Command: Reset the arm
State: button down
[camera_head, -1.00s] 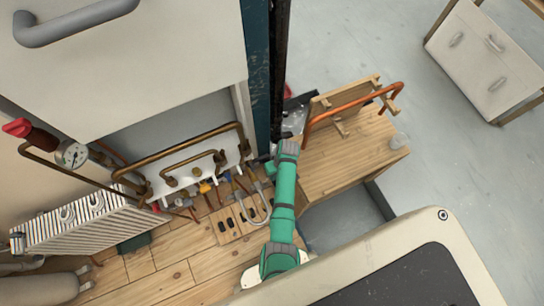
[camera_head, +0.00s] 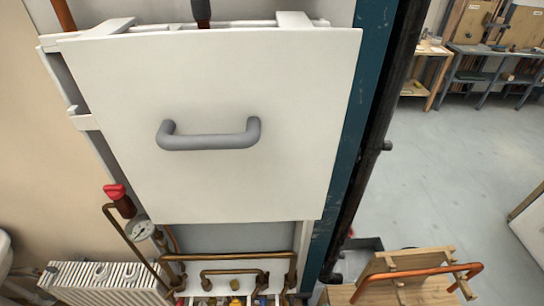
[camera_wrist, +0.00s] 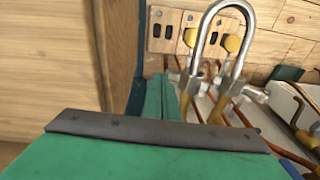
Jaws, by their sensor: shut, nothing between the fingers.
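My green gripper (camera_wrist: 162,95) shows only in the wrist view, its fingers together with nothing between them. My arm is outside the head view.
In the head view a white panel with a grey handle (camera_head: 208,141) fills the middle. Copper pipes (camera_head: 225,257), a gauge (camera_head: 139,229) and a radiator (camera_head: 100,281) are below it. A wooden stand with a copper pipe (camera_head: 420,270) is lower right. Open floor (camera_head: 440,165) lies right.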

jog(key=s+a+r+t+h, duration=0.3)
jog(key=s+a+r+t, duration=0.5)
jog(key=s, duration=0.3)
jog(key=s+a+r+t, duration=0.2)
jog(key=r, duration=0.8)
jog(key=s+a+r+t+y, duration=0.1)
jog(key=s+a+r+t, duration=0.1)
jog(key=r, duration=0.8)
jog(key=s+a+r+t+y, duration=0.1)
jog(key=s+a+r+t, duration=0.1)
jog(key=r, duration=0.8)
jog(key=shift+s+a+r, duration=0.15)
jog(key=shift+s+a, duration=0.45)
jog(key=shift+a, duration=0.1)
